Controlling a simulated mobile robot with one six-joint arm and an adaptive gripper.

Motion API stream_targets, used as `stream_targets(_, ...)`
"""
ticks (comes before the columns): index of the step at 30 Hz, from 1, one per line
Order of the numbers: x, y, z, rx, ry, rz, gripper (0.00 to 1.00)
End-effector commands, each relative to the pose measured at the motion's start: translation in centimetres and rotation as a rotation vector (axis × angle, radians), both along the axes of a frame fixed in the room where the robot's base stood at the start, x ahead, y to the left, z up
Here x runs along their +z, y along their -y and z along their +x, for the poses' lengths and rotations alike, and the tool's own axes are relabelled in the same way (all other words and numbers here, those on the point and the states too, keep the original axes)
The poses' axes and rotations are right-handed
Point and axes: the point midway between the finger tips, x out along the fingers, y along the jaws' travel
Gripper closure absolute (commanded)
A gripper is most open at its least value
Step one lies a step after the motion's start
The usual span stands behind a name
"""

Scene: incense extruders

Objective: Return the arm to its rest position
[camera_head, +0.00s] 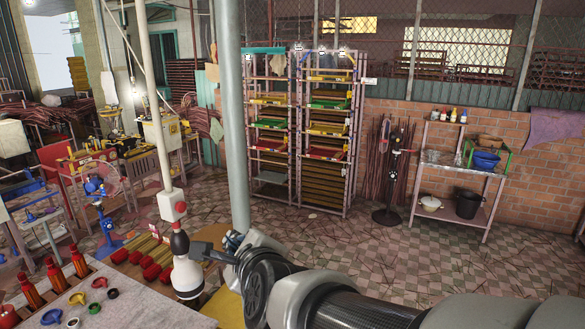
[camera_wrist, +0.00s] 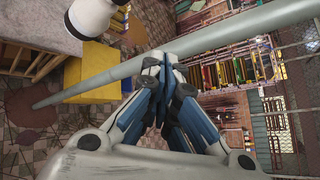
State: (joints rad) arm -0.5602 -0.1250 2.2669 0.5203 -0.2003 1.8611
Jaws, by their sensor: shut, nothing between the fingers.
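My arm reaches in from the lower right of the head view. My gripper (camera_head: 233,241) is at its end, beside the lower part of a thick grey pole (camera_head: 231,130). In the wrist view my gripper (camera_wrist: 164,62) has its blue-padded fingers together, with nothing between them. The grey pole (camera_wrist: 90,86) crosses the wrist view close to the fingertips; I cannot tell whether they touch.
A table (camera_head: 150,310) with red bottles (camera_head: 54,275) and small rings is at the lower left. A white-and-black rounded object (camera_head: 186,270) stands near my gripper. Shelving racks (camera_head: 297,130) and a side table (camera_head: 460,170) stand farther back. Tiled floor (camera_head: 330,240) lies open between.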

Motion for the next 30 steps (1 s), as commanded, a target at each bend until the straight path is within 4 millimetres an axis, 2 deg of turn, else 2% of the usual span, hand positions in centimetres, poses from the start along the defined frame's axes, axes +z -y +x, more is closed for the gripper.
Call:
stream_targets(1,-2.6,2.1,-0.9,0.049,0.02,-0.123,1.0)
stream_targets(5,-7.9,7.1,-4.3,0.25,0.062,-0.518,1.0)
stream_targets(8,-12.2,11.2,-7.5,0.427,0.079,-0.813,1.0)
stream_targets(12,-18.5,16.9,-12.9,0.71,0.074,-1.183,1.0)
stream_targets(15,-22.4,20.4,-16.9,0.92,0.052,-1.385,1.0)
stream_targets(18,-25.2,23.0,-20.2,1.103,0.028,-1.515,1.0)
stream_targets(21,-26.9,24.6,-22.6,1.233,0.009,-1.585,1.0)
stream_targets(24,-27.6,25.3,-23.8,1.305,0.001,-1.616,1.0)
stream_targets(30,-27.5,25.5,-24.0,1.325,0.001,-1.623,1.0)
